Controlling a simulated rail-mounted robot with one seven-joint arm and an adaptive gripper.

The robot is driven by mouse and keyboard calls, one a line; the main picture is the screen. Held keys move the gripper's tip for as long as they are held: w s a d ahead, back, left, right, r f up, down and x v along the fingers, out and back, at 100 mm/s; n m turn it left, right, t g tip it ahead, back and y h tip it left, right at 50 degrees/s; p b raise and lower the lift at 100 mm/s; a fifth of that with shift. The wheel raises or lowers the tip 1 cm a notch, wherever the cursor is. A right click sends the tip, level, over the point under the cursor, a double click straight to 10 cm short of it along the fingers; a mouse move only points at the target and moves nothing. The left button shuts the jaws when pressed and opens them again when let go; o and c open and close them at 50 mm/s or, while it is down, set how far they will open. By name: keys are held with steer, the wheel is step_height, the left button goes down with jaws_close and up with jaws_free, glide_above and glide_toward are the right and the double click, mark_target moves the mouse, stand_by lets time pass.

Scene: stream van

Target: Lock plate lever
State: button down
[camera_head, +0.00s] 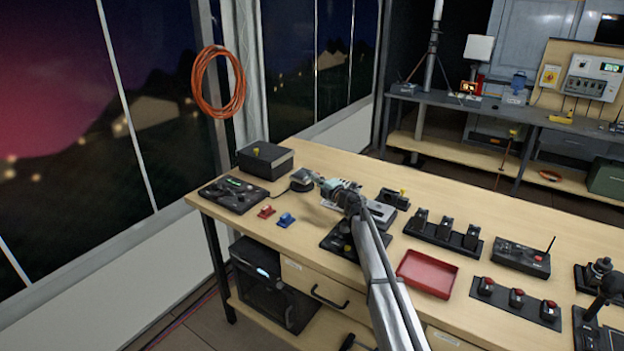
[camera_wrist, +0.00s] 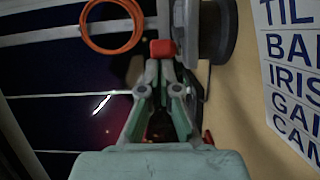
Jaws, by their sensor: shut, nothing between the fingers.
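My gripper (camera_head: 322,184) is over the left part of the workbench in the head view, close to a dark round-based device (camera_head: 301,180). In the wrist view my gripper (camera_wrist: 164,68) is shut and empty. A small red tip (camera_wrist: 162,47), which looks like a lever end, is just beyond the fingertips. I cannot tell whether they touch it. A dark and grey round body (camera_wrist: 217,32) stands right beside that tip. My gripper and forearm hide part of the bench. The plate that the lever belongs to is not clearly seen.
A black box (camera_head: 265,160) and a control panel (camera_head: 233,195) lie to the left. Red (camera_head: 266,211) and blue (camera_head: 286,219) small pieces lie in front. A red tray (camera_head: 427,273) and a switch row (camera_head: 443,233) are to the right. An orange cable coil (camera_head: 218,82) hangs behind.

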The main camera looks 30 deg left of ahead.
steer(key=shift+a, duration=0.1)
steer(key=shift+r, duration=0.1)
step_height(320, 180, up, 10)
stand_by(0.6)
stand_by(0.3)
